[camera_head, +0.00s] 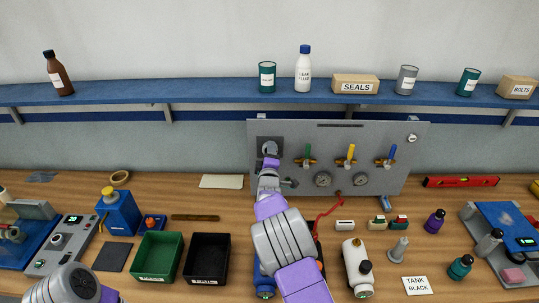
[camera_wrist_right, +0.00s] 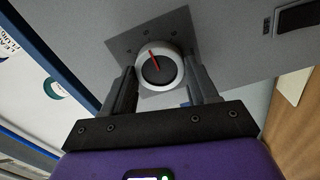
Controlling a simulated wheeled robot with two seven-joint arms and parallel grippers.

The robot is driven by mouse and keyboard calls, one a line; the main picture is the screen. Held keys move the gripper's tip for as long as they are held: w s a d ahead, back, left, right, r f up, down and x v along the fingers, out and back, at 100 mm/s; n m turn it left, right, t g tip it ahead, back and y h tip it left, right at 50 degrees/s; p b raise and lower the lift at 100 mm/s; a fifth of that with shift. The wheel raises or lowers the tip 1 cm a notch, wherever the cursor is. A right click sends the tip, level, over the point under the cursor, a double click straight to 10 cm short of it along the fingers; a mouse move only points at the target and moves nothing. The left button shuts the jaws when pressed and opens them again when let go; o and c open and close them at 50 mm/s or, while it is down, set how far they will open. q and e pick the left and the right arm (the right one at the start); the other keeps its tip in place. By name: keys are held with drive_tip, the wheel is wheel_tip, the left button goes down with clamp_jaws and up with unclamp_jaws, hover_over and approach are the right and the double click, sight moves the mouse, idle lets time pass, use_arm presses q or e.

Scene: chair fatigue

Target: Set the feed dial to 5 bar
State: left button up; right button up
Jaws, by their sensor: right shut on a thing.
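The feed dial (camera_wrist_right: 158,66) is a round knob with a light rim, a dark face and a red pointer, on a grey square plate on the upright panel. In the head view my right gripper (camera_head: 269,157) reaches the panel's upper left and hides much of the dial. My left gripper is out of the head view; only part of my left arm shows at lower left.
The grey panel (camera_head: 375,135) also carries green, yellow and blue valve levers (camera_head: 351,152) and two gauges (camera_head: 323,180). A green bin (camera_head: 157,257) and a black bin (camera_head: 207,258) stand left of my right arm.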

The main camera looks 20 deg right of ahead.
drive_tip(key=o, duration=1.1)
drive_tip(key=shift+c, duration=0.2)
drive_tip(key=shift+s, duration=0.1)
drive_tip(key=b+v, duration=0.1)
drive_tip(key=v, duration=0.6)
drive_tip(key=shift+s, duration=0.25)
drive_tip(key=shift+a, duration=0.1)
